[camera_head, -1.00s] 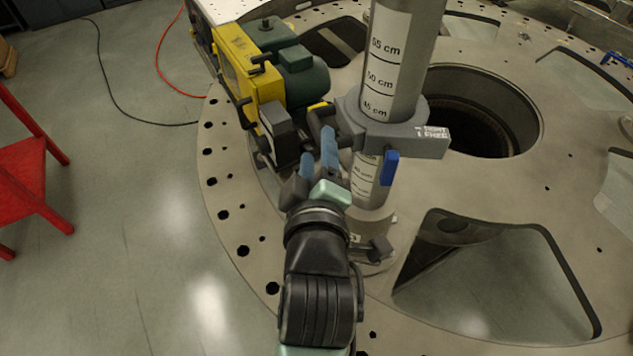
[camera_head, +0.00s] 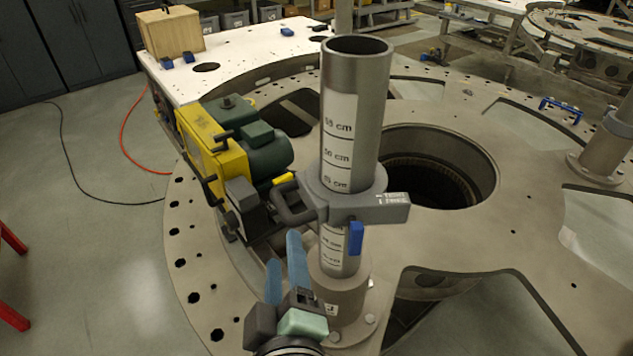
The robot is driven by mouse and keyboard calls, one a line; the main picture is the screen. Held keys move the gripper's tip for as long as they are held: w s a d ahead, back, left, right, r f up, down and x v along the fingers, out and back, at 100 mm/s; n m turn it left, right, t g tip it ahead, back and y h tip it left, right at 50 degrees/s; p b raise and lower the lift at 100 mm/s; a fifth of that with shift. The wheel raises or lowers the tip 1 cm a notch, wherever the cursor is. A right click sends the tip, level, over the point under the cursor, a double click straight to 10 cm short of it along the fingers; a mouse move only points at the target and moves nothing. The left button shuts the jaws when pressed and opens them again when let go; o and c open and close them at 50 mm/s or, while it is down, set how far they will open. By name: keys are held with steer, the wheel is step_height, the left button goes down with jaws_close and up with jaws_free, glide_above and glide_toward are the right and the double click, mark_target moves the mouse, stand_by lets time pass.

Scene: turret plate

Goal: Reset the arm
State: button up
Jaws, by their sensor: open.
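My gripper (camera_head: 285,270) is at the bottom centre of the head view, with its two blue fingers pointing up and apart, nothing between them. It is in front of and left of the base of a grey metal post (camera_head: 370,120) marked in centimetres. A grey clamp collar (camera_head: 345,205) with a side handle and a blue lever (camera_head: 356,238) sits around the post, above and right of my fingers. I cannot tell whether a finger touches the post base. Most of my arm is below the picture.
A yellow and green machine (camera_head: 215,150) stands left of the post on the round metal plate (camera_head: 530,250), which has large openings. A white table (camera_head: 240,62) with a wooden box (camera_head: 171,32) is behind.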

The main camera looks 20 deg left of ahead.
steer(key=w+d+r+m+t+h+b, duration=0.1)
steer(key=w+d+r+m+t+b, duration=0.2)
steer(key=r, duration=0.5)
steer(key=w+d+r+m+t+h, duration=0.1)
steer(key=w+d+r+m+t, duration=0.2)
steer(key=r, duration=0.5)
steer(key=s+d+r+m+t+h+b, duration=0.1)
steer(key=s+d+r+m+t, duration=0.1)
steer(key=r, duration=0.3)
steer(key=s+d+r+m+t+h, duration=0.1)
steer(key=s+r+m+t, duration=0.1)
steer(key=r+m, duration=0.2)
steer(key=s+d+r+m+t+h+b, duration=0.1)
steer(key=s+d+r+m+t, duration=0.1)
steer(key=r, duration=0.6)
steer(key=shift+s+d+r+m+t+h+b, duration=0.2)
steer(key=shift+s+d+m+t+h+b, duration=0.25)
steer(key=shift+m, duration=0.55)
steer(key=shift+a+f, duration=0.15)
